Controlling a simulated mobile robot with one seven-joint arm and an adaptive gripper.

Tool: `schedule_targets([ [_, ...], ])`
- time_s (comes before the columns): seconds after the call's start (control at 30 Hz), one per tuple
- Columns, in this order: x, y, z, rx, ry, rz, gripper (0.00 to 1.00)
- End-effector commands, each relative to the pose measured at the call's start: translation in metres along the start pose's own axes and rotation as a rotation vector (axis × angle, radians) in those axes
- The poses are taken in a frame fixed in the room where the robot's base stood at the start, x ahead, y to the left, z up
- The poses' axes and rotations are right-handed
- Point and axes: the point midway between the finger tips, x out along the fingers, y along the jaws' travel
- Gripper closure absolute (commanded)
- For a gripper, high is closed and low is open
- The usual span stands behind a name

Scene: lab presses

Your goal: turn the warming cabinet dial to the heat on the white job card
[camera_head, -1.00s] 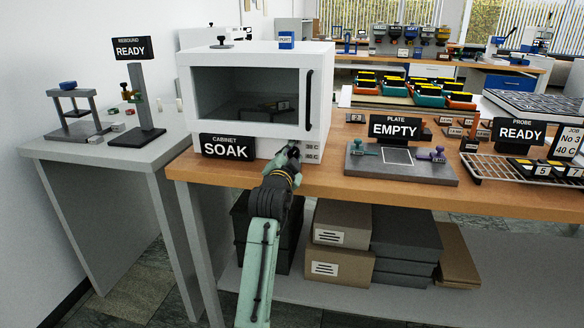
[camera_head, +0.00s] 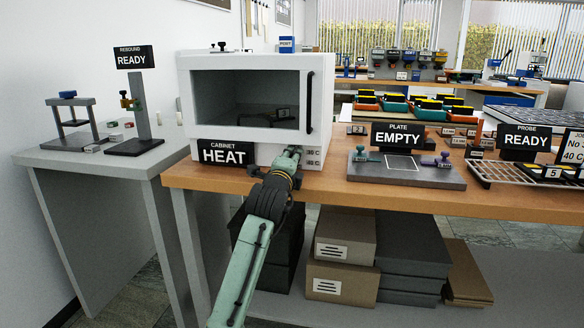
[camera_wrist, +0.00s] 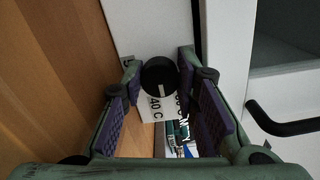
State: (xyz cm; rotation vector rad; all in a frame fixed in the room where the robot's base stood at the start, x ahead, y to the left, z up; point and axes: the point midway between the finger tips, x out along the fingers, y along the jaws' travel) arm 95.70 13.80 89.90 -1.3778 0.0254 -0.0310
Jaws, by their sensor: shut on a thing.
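The white warming cabinet (camera_head: 250,60) stands on the wooden bench, and its sign (camera_head: 226,152) reads HEAT. My gripper (camera_head: 289,155) is at the lower right of the cabinet's front. In the wrist view my gripper (camera_wrist: 160,84) is shut on the black round dial (camera_wrist: 157,72), one finger on each side. The dial's white mark points toward a "40 C" label (camera_wrist: 155,108). Other lettering beside it is partly hidden. In the head view my gripper hides the dial. The white job card (camera_head: 572,150) at the right edge is cut off, showing "No" and "40 C".
A plate station (camera_head: 440,178) with an EMPTY sign (camera_head: 397,135) stands right of the cabinet. A wire rack (camera_head: 500,177) and a READY sign (camera_head: 525,139) are farther right. The cabinet's black door handle (camera_wrist: 285,124) is near my gripper. Boxes (camera_head: 340,280) sit below the bench.

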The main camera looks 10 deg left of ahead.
Motion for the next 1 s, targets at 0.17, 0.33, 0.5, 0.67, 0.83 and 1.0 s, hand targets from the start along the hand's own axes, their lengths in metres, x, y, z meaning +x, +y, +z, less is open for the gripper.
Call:
schedule_targets([
  [0.17,-0.0001,0.0006,0.0001,0.164,0.000,0.000,1.00],
  [0.33,0.0000,0.0000,-0.0003,0.300,0.000,0.000,1.00],
  [0.5,0.0001,-0.0006,-0.0004,0.406,0.000,-0.001,1.00],
  [0.67,0.0001,-0.0009,-0.0003,0.474,0.000,0.000,1.00],
  [0.83,0.0002,-0.0009,-0.0006,0.512,0.001,0.000,1.00],
  [1.0,0.0003,-0.0009,-0.0009,0.527,0.001,0.000,1.00],
])
